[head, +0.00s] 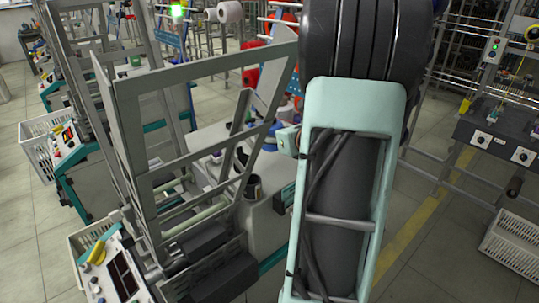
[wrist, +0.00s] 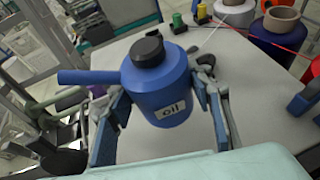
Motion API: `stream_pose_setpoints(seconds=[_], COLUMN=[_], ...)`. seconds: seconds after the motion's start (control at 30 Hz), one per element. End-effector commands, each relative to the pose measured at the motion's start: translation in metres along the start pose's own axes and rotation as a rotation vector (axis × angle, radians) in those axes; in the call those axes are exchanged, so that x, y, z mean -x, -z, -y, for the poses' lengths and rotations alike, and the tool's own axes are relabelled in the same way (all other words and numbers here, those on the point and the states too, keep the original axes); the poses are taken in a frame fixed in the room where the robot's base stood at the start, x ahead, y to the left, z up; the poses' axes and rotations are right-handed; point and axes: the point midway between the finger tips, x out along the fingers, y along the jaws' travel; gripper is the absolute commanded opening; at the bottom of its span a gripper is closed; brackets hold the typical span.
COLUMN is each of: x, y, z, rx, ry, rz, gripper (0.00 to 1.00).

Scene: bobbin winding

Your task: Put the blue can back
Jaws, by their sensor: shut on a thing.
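The blue can (wrist: 158,95) is in the middle of the wrist view, with a black cap, a white "oil" label and a blue spout pointing left. My gripper (wrist: 160,100) has one finger on each side of the can's body and is shut on it. The can appears roughly upright over a pale work surface (wrist: 245,90); whether its base touches that surface is hidden. In the head view my arm covers much of the right middle, and I cannot make out the gripper there.
A red thread crosses there. A grey metal frame (head: 185,68) rises left of my arm in the head view.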

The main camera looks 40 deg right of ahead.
Motion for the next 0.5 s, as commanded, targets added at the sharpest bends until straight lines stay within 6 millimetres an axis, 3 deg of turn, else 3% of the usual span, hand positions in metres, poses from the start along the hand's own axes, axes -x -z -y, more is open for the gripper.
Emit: stream_pose_setpoints(seconds=[0.03, 0.5], x=[-0.004, -0.023], y=[0.010, 0.055], z=[0.000, 0.001], rx=[-0.003, 0.001], ry=[-0.001, 0.001], rz=[-0.002, 0.002], gripper=[0.20, 0.20])
